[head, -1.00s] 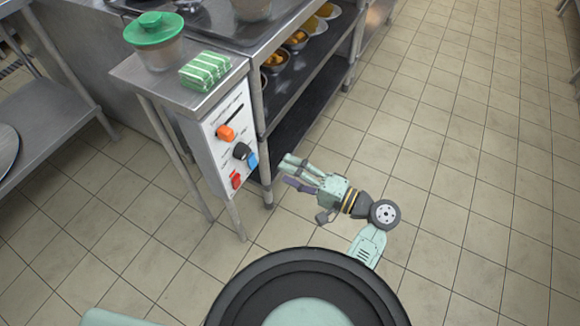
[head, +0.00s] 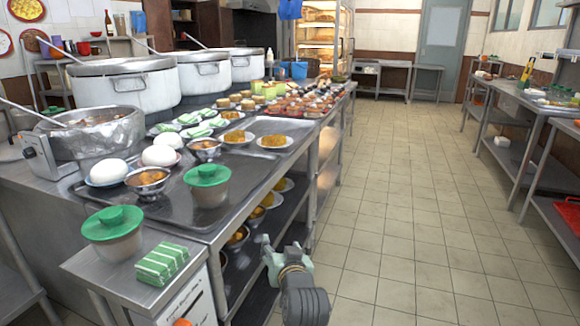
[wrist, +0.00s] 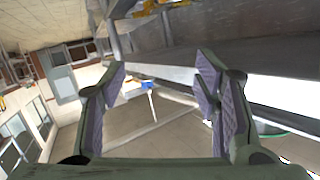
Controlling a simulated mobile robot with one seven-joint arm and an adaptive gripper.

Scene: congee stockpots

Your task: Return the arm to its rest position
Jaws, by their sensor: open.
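My gripper (head: 272,252) is low in the head view, in front of the steel counter's open lower shelves and beside the aisle. In the wrist view my gripper (wrist: 160,82) shows two fingers with purple pads spread wide apart. Nothing is between the fingers but a view of the room beyond. A steel edge of the counter runs close behind the right finger in the wrist view, and I cannot tell the exact gap.
Near my gripper are a small side stand (head: 95,268) with a green-lidded tub (head: 114,240) and a green striped packet (head: 161,263). Large stockpots (head: 122,88) and several dishes fill the counter. The tiled aisle (head: 385,225) to the right is clear.

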